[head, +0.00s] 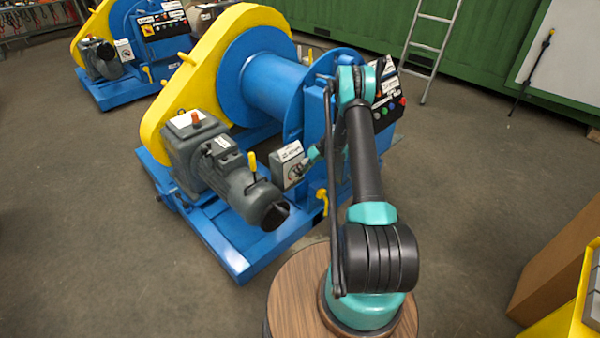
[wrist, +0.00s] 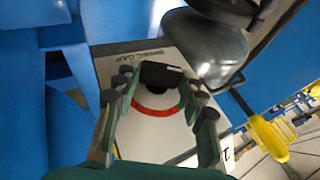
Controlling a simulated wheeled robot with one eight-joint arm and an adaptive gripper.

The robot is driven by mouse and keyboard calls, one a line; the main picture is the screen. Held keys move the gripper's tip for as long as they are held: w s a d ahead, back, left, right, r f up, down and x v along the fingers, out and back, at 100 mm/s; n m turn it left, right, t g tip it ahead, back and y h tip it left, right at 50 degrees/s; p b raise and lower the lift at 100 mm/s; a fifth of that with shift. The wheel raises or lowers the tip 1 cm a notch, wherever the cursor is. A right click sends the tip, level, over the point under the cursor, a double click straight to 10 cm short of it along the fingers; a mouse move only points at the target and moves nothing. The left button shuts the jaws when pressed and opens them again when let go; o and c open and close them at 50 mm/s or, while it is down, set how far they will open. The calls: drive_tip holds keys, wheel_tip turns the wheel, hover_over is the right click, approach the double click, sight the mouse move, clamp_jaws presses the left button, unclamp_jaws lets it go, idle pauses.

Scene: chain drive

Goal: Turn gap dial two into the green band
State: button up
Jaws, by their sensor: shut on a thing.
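The gap dial is a white-faced box (head: 288,154) on the near side of the blue winch. In the wrist view its face (wrist: 110,70) carries lettering that appears upside down, a red arc (wrist: 155,110) and a black knob (wrist: 160,74). My gripper (wrist: 158,88) reaches over the face, with its fingers on both sides of the knob, shut on it. In the head view my gripper (head: 312,158) is at the box's right side, partly hidden by my arm.
A grey motor (head: 235,180) with a yellow lever (head: 252,162) stands close left of the dial box. A yellow handle (head: 322,196) is below right of it. The blue drum (head: 270,80) rises behind. A second winch (head: 130,45) stands far left. Open floor lies to the right.

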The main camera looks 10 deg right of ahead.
drive_tip(key=o, duration=1.2)
drive_tip(key=shift+c, duration=0.2)
drive_tip(key=v, duration=1.2)
drive_tip(key=shift+r, duration=0.15)
